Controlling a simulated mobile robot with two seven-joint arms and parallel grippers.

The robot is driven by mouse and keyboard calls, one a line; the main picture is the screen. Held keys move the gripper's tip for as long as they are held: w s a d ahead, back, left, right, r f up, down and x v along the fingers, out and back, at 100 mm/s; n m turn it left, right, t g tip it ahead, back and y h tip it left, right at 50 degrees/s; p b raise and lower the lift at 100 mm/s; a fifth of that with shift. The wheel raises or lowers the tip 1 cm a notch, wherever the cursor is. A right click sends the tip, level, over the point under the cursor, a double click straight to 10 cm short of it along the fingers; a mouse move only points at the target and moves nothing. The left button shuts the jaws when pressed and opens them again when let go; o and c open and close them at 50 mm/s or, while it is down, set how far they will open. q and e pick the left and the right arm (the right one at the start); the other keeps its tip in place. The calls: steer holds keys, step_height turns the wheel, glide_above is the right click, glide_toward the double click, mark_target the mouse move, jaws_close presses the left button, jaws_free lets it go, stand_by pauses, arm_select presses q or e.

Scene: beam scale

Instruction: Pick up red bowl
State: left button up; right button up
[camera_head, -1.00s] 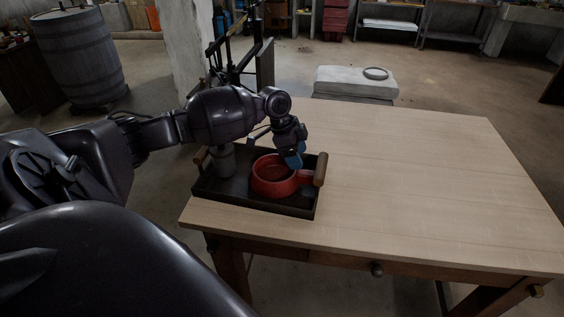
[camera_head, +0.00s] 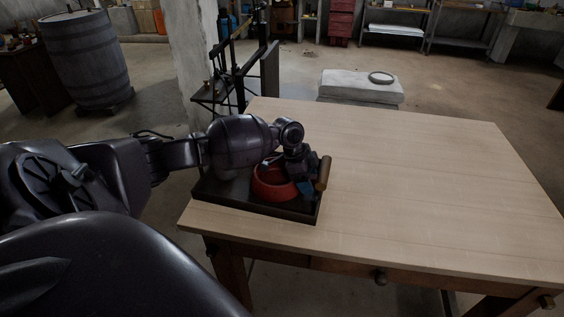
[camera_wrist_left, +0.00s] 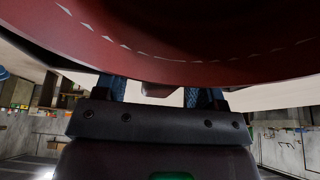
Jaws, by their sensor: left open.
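The red bowl (camera_head: 266,190) sits in a dark tray (camera_head: 285,213) at the near left of the table; part of it is hidden by my left arm. My left gripper (camera_head: 304,186) is low at the bowl's right side, where its short handle was visible earlier. In the left wrist view the bowl (camera_wrist_left: 180,58) fills the top. The blue fingers of the gripper (camera_wrist_left: 157,95) are apart, with a small red part of the bowl between them. I cannot tell whether they touch it. My right gripper is not in view.
The tray's wooden handle (camera_head: 323,173) stands close to the right of my gripper. The wooden table (camera_head: 430,190) is bare to the right of the tray. A barrel (camera_head: 85,60) and a stone block (camera_head: 360,88) stand on the floor beyond.

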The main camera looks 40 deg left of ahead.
arm_select(q)
jaws_close()
